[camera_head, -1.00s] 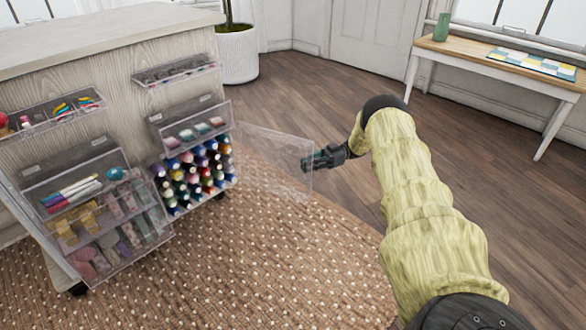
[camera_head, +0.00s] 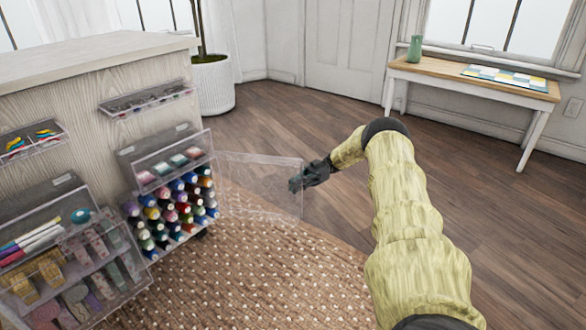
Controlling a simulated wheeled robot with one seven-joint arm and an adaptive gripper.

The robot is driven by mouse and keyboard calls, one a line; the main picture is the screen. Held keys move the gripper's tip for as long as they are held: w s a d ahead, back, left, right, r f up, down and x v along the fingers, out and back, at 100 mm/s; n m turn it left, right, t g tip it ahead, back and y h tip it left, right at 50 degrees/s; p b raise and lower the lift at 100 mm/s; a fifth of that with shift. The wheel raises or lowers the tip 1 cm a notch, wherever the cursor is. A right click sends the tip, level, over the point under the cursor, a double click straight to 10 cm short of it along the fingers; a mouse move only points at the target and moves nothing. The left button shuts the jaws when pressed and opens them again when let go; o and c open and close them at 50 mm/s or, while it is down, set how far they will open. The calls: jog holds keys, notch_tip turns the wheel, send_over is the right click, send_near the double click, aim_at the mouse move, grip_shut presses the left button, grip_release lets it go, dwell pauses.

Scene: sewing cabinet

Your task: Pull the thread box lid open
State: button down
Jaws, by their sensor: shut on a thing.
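The thread box (camera_head: 170,215) is a clear box on the side of the cabinet, filled with several rows of coloured thread spools. Its clear lid (camera_head: 255,185) stands swung out to the right of the spools, like an opened door, and the spools are exposed. My gripper (camera_head: 296,184) is at the lid's outer right edge and is shut on it. The fingertips are small in this view, so the exact contact is hard to make out.
The pale wooden cabinet (camera_head: 60,115) stands at left with other clear bins, including one with pens (camera_head: 30,245). A woven rug (camera_head: 260,275) lies below. A white plant pot (camera_head: 212,88) and a side table (camera_head: 440,75) stand behind. Wood floor is clear at right.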

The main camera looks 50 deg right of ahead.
jog(key=shift+w+a, duration=0.15)
jog(key=c, duration=1.6)
grip_release()
jog(key=shift+w+a, duration=0.1)
jog(key=shift+o, duration=0.2)
jog(key=shift+s+d+r, duration=0.1)
jog(key=shift+s+d, duration=0.1)
jog(key=shift+s, duration=0.05)
jog(key=shift+r, duration=0.15)
